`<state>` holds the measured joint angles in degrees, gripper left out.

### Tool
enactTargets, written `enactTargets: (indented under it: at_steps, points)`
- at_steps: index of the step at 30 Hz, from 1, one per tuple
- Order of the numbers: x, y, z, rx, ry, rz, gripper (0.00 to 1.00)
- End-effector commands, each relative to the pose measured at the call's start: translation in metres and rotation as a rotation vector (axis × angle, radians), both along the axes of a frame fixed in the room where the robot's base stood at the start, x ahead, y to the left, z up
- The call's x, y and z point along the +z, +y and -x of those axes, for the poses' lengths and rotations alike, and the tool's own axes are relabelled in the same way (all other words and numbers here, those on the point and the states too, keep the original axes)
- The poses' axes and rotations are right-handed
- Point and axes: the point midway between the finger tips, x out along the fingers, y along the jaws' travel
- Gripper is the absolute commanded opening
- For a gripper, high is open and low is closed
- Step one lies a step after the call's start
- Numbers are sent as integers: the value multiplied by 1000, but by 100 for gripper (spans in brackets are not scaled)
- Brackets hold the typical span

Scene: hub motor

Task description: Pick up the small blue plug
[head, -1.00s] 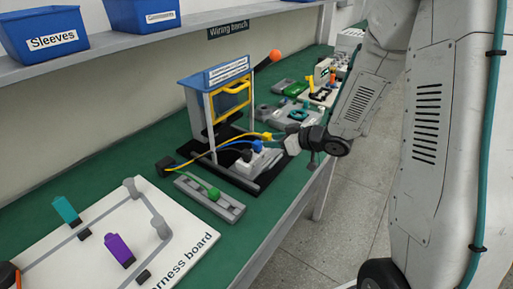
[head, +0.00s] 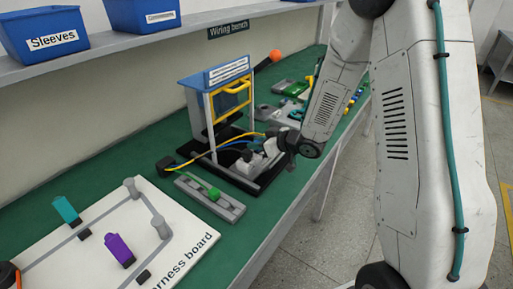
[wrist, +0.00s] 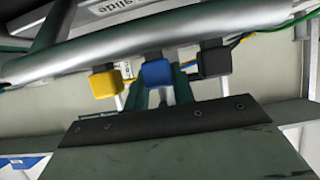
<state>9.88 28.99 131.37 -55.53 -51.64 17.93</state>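In the wrist view the small blue plug (wrist: 157,73) hangs below a thick grey bar, between a yellow plug (wrist: 104,83) and a black plug (wrist: 214,60). My gripper (wrist: 162,88) has its two dark teal fingers apart, one toward each side of the blue plug, with a gap between them. The fingertips are very close to the plug; contact cannot be made out. In the head view my gripper (head: 268,147) is at the wired stand (head: 228,100) and largely hides the plugs there.
A grey rail block with a green part (head: 212,195) lies in front of the stand. The harness board (head: 190,245) holds teal and purple pieces and grey posts. Blue bins (head: 45,35) stand on the shelf above. More fixtures lie behind my arm on the green bench.

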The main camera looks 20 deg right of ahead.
Motion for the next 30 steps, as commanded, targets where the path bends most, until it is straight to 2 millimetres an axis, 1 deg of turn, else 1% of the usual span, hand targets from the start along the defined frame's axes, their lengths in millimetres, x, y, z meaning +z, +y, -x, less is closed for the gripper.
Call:
enactTargets:
  at_steps: [11, 17, 21, 26, 30]
  points:
    - [3, 0, 0, 0, -1, -1, 3]
    - [18, 0, 0, 0, -4, 0, 3]
    - [38, 0, 0, 0, -6, 1, 3]
    - [39, -27, 23, -5, -1, 0, 3]
    - [43, -53, 48, -7, -1, -1, 3]
